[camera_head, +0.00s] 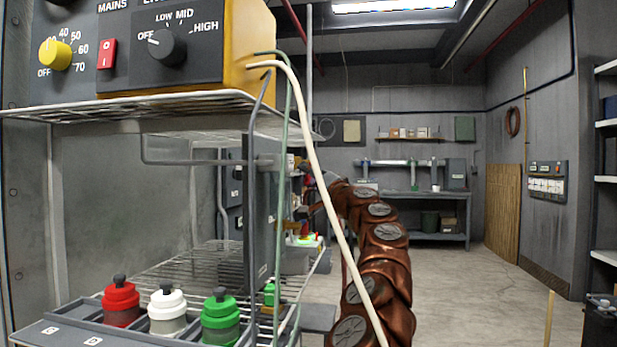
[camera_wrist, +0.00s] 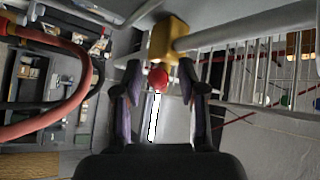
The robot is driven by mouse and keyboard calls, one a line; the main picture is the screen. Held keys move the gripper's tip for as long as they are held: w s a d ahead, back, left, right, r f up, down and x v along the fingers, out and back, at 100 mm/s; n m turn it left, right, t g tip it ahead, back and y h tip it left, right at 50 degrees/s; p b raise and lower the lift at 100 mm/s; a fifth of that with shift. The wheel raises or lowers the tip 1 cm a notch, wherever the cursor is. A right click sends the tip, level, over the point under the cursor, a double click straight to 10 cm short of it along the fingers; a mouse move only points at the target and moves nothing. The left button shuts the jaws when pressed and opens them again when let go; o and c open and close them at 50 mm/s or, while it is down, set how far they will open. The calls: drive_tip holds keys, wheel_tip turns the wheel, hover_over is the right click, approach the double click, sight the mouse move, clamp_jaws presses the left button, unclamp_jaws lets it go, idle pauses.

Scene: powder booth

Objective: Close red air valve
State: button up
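In the wrist view a small round red knob (camera_wrist: 158,78) shows below a yellow fitting (camera_wrist: 170,40) that joins a thick grey pipe (camera_wrist: 245,24). This looks like the red air valve; its handle position cannot be told. My gripper (camera_wrist: 160,88) is open, with one dark finger on each side of the red knob and gaps between. I cannot tell how far beyond the fingertips the knob lies. In the head view my copper-coloured arm reaches to the far side of the wire rack, where my gripper (camera_head: 303,180) is small and partly hidden by hoses and a panel.
The wire rack (camera_head: 190,262) stands close at left, under a control box (camera_head: 215,70). Red (camera_head: 121,303), white (camera_head: 167,310) and green (camera_head: 220,318) bottles stand at its front. A cream hose (camera_head: 318,175) hangs before my arm. A red hose (camera_wrist: 75,110) loops at left.

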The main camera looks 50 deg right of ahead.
drive_tip(key=shift+s, duration=0.15)
drive_tip(key=v, duration=1.1)
drive_tip(key=shift+s+f, duration=0.15)
drive_tip(key=shift+s, duration=0.2)
idle(0.8)
